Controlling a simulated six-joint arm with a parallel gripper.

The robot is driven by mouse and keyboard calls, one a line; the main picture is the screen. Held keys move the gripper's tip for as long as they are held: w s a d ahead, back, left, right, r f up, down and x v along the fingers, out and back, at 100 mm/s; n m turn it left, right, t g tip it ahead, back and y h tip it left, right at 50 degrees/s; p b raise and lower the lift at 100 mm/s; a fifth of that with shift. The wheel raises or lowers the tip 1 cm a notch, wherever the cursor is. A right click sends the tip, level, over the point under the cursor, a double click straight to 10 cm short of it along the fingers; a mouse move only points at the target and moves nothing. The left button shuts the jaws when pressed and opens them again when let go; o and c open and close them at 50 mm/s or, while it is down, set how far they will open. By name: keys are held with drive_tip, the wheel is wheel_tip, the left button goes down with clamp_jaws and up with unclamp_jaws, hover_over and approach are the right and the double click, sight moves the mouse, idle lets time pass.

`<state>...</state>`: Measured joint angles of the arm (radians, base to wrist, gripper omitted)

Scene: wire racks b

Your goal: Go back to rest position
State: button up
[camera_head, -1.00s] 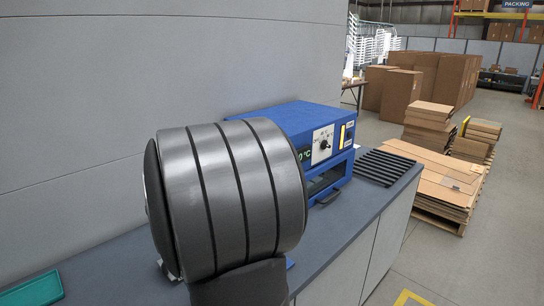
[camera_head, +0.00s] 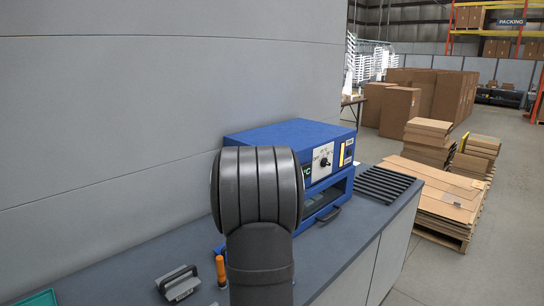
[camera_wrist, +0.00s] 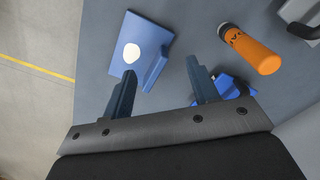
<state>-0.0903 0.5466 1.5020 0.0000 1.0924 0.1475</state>
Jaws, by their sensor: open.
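My gripper (camera_wrist: 162,92) is open and empty in the wrist view, its two dark blue fingers apart above the grey bench top. A blue plate-like piece with a pale round spot (camera_wrist: 143,50) lies by the left finger. Another blue object (camera_wrist: 232,84) lies by the right finger, partly hidden by it. In the head view, my grey arm stands in front of the blue oven (camera_head: 292,136) and covers part of it. The gripper itself is hidden there.
An orange-handled tool (camera_head: 220,269) and a grey metal piece (camera_head: 178,283) lie on the bench (camera_head: 135,270). A teal tray (camera_head: 40,298) is at the lower left. A black ribbed rack (camera_head: 385,184) sits right of the oven. A grey wall (camera_head: 110,110) stands close behind.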

drive_tip(key=shift+n, duration=0.6)
drive_tip(key=shift+w+d+f, duration=0.15)
drive_tip(key=shift+w+d, duration=0.35)
drive_tip(key=shift+d, duration=0.3)
drive_tip(key=shift+w+d+f, duration=0.2)
drive_tip(key=shift+w+d, duration=0.35)
drive_tip(key=shift+d, duration=0.2)
drive_tip(key=shift+w+d+f, duration=0.15)
drive_tip(key=shift+w+d, duration=0.35)
drive_tip(key=shift+d, duration=0.3)
drive_tip(key=shift+o, duration=0.5)
